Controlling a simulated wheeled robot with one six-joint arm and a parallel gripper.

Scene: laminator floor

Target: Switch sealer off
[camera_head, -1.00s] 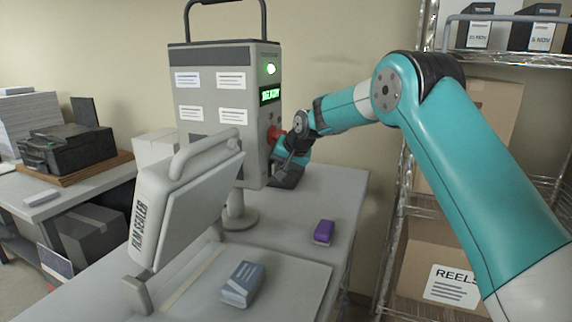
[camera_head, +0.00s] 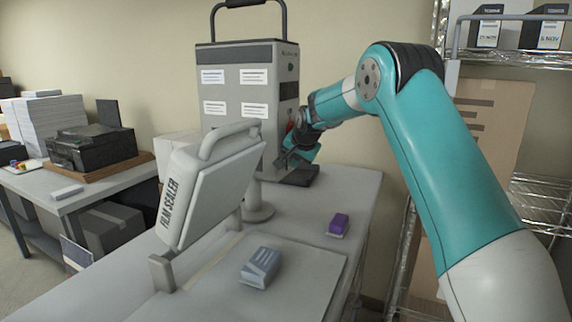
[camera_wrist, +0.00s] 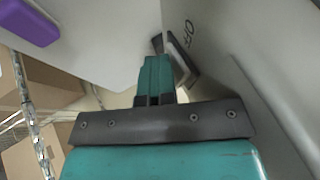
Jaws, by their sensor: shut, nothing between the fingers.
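The film sealer (camera_head: 205,190) stands on the bench, its labelled white lid raised and tilted. Behind it is a tall grey control box (camera_head: 235,132) with a top handle and white labels; its indicator and display are dark. A red part (camera_head: 289,127) shows on its right side, partly behind my arm. My gripper (camera_head: 288,160) is shut and empty beside that right side, low down. In the wrist view, my shut gripper (camera_wrist: 155,75) is close to a grey face marked OFF (camera_wrist: 189,36), by a dark-edged part (camera_wrist: 178,52). Contact cannot be told.
A blue-grey box (camera_head: 260,267) lies on the front panel, and a purple block (camera_head: 338,224) lies to its right on the bench. A wire shelf (camera_head: 525,185) with cartons stands at right. A black printer (camera_head: 92,148) and paper stacks occupy the left table.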

